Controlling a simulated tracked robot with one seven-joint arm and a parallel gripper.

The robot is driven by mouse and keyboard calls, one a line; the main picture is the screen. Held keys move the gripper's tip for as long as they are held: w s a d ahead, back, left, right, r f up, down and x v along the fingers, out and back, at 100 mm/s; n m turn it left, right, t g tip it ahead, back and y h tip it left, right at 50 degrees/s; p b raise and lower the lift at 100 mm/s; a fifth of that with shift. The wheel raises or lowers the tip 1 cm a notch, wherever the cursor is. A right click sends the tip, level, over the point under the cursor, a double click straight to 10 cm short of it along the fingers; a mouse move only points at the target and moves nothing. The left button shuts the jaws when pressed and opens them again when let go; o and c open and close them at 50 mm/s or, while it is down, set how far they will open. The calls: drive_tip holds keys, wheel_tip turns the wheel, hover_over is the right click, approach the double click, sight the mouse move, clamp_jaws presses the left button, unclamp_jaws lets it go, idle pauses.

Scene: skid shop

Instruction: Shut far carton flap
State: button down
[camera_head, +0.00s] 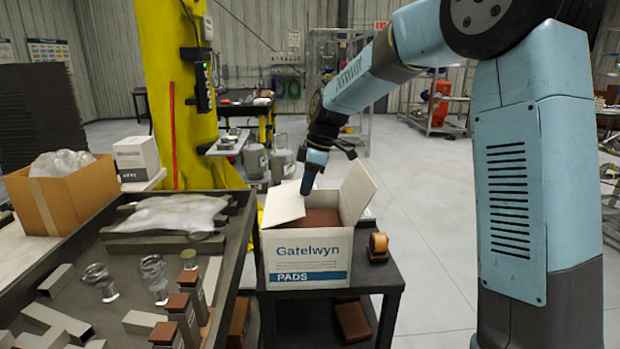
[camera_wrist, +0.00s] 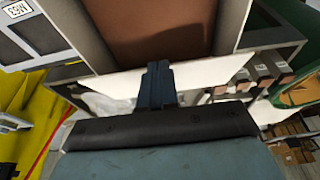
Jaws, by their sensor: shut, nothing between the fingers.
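The white carton (camera_head: 308,262), printed Gatelwyn PADS, stands on a small dark table with brown contents (camera_head: 322,217) showing inside. A white flap (camera_head: 284,204) stands at its left side, and another flap (camera_head: 357,192) is raised at its right. My gripper (camera_head: 307,188) is shut and empty, pointing down at the carton's far side, just beside the left flap's upper edge. In the wrist view, my shut fingers (camera_wrist: 157,84) overlap a pale strip of carton board (camera_wrist: 205,75), with the brown contents (camera_wrist: 150,28) beyond. I cannot tell whether they touch it.
A workbench (camera_head: 120,262) with metal pieces lies to the left. A yellow column (camera_head: 178,90) stands behind. Open floor (camera_head: 428,210) lies to the right.

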drive_tip(key=shift+d+f, duration=0.35)
drive_tip(key=shift+f, duration=0.55)
drive_tip(key=shift+d+f, duration=0.35)
drive_tip(key=shift+f, duration=0.55)
drive_tip(key=shift+r, duration=0.15)
